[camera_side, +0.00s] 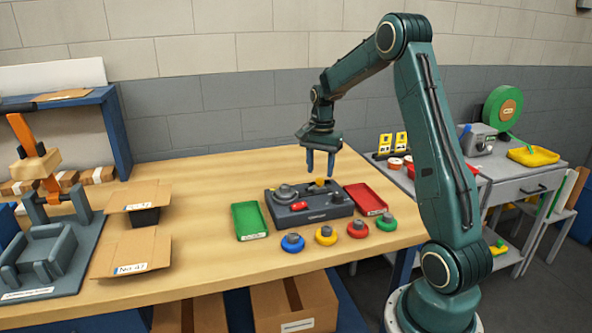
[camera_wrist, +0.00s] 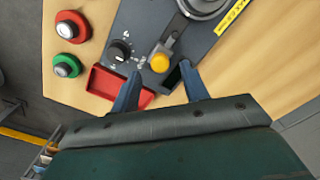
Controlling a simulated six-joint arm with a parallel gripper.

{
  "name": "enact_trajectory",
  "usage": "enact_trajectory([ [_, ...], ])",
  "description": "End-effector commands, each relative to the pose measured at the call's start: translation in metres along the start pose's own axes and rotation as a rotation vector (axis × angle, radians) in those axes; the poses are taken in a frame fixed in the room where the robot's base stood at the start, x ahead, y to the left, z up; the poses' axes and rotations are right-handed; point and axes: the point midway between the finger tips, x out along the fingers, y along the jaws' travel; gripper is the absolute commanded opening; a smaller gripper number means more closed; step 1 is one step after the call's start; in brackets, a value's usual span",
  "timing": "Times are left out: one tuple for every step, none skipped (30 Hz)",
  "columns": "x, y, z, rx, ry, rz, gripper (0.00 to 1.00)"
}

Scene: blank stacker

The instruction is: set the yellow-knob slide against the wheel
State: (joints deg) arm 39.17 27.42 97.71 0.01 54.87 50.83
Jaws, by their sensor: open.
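The yellow-knob slide (camera_side: 319,182) is on top of the dark grey device (camera_side: 312,213), near its back. In the wrist view its yellow knob (camera_wrist: 160,62) stands at the end of a short grey-brown arm, beside a dark slot. The wheel (camera_side: 286,191) is a grey round part at the device's left; it is partly cut off at the top of the wrist view (camera_wrist: 205,6). The knob appears apart from the wheel. My gripper (camera_side: 320,174) is open and points down over the knob. In the wrist view the knob shows between the fingertips (camera_wrist: 161,70); contact cannot be told.
A black dial (camera_wrist: 120,50) sits close beside the slide. A red part (camera_side: 299,206) lies on the device's front. A green tray (camera_side: 249,221) and a red tray (camera_side: 366,199) flank the device. Several coloured buttons stand in front, including a blue-based one (camera_side: 292,243).

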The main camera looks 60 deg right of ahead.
Motion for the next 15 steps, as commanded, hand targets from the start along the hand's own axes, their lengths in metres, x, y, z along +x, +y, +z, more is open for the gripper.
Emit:
enact_trajectory([
  [0.007, 0.001, 0.0, 0.0, -0.002, 0.002, 0.45],
  [0.01, 0.0, 0.0, 0.0, -0.002, 0.002, 0.45],
  [0.014, 0.0, 0.0, 0.0, -0.002, 0.002, 0.45],
  [0.017, 0.0, 0.0, 0.0, -0.002, 0.002, 0.45],
  [0.019, 0.0, 0.0, 0.0, -0.001, 0.002, 0.45],
  [0.021, 0.0, 0.0, 0.0, -0.001, 0.001, 0.45],
  [0.023, 0.0, 0.0, 0.0, -0.001, 0.001, 0.45],
  [0.024, 0.0, 0.0, 0.0, -0.001, 0.001, 0.45],
  [0.026, 0.0, 0.0, 0.0, -0.001, 0.001, 0.45],
  [0.026, 0.0, 0.0, 0.0, 0.0, 0.001, 0.45],
  [0.027, 0.0, 0.0, 0.0, 0.0, 0.0, 0.45],
  [0.028, 0.0, 0.0, 0.0, 0.0, 0.0, 0.45],
  [0.028, 0.0, 0.0, 0.0, 0.0, 0.0, 0.45],
  [0.028, 0.0, 0.0, 0.0, 0.0, 0.0, 0.45],
  [0.028, 0.0, 0.0, 0.0, 0.0, 0.0, 0.45],
])
